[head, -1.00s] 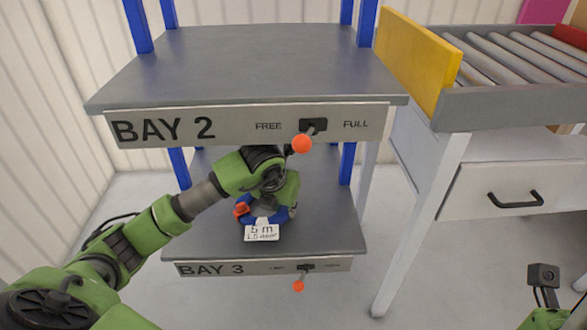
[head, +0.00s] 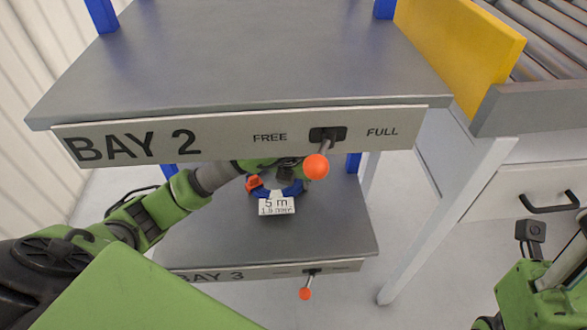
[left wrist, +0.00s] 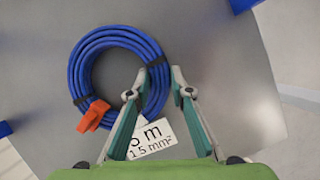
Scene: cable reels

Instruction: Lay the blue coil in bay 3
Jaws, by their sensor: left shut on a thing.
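The blue coil (head: 262,192) is over the bay 3 shelf (head: 330,235), with an orange clip and a white "5 m" label (head: 277,206) facing front. In the left wrist view the coil (left wrist: 75,70) is a flat ring over the grey shelf. My left gripper (left wrist: 159,72) is shut on the ring's right side, its fingers on either side of the cable. I cannot tell whether the coil touches the shelf. In the head view the bay 2 board hides part of my left gripper. My right gripper's fingers are out of view.
The bay 2 shelf (head: 250,55) overhangs close above my left arm. Its lever (head: 316,166) and the bay 3 lever (head: 305,293) have orange knobs and hang from the front boards. A roller table with a yellow side board (head: 465,55) stands at right. Bare shelf lies around the coil.

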